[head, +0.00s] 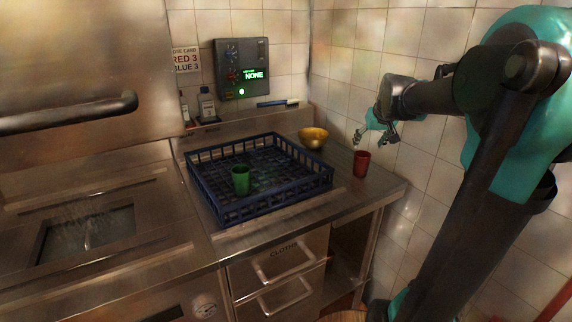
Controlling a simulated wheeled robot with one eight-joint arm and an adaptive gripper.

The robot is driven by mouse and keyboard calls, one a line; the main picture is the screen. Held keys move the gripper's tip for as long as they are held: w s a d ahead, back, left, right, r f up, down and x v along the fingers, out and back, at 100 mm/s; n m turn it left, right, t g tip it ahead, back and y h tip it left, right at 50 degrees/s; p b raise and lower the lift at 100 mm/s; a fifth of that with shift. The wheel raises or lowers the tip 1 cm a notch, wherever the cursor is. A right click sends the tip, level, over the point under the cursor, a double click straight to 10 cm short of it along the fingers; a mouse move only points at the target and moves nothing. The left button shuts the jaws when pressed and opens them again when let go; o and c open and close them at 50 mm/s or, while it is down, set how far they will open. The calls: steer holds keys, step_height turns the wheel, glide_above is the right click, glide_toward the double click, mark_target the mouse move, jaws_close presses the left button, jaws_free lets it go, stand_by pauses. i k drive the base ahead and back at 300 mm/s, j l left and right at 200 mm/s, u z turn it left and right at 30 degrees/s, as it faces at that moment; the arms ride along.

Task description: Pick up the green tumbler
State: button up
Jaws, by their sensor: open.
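The green tumbler (240,180) stands upright at the front left part of the blue crate (273,218), and its lower part is partly hidden by the crate's front wall. My gripper (374,141) is open and empty above the right end of the counter, near and slightly above a red tumbler (361,164). It is well to the right of the green tumbler and apart from it.
A yellow bowl (313,138) sits on the counter behind the crate's right corner. Bottles (206,104) stand at the back wall, below a dark control panel (242,68). A steel sink or washer basin (88,228) is at left. The tiled wall is close on the right.

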mark_target(242, 181)
steer(key=j+u, duration=0.2)
steer(key=u, duration=0.2)
steer(key=j+u, duration=0.15)
steer(key=u, duration=0.2)
steer(key=i+l, duration=0.05)
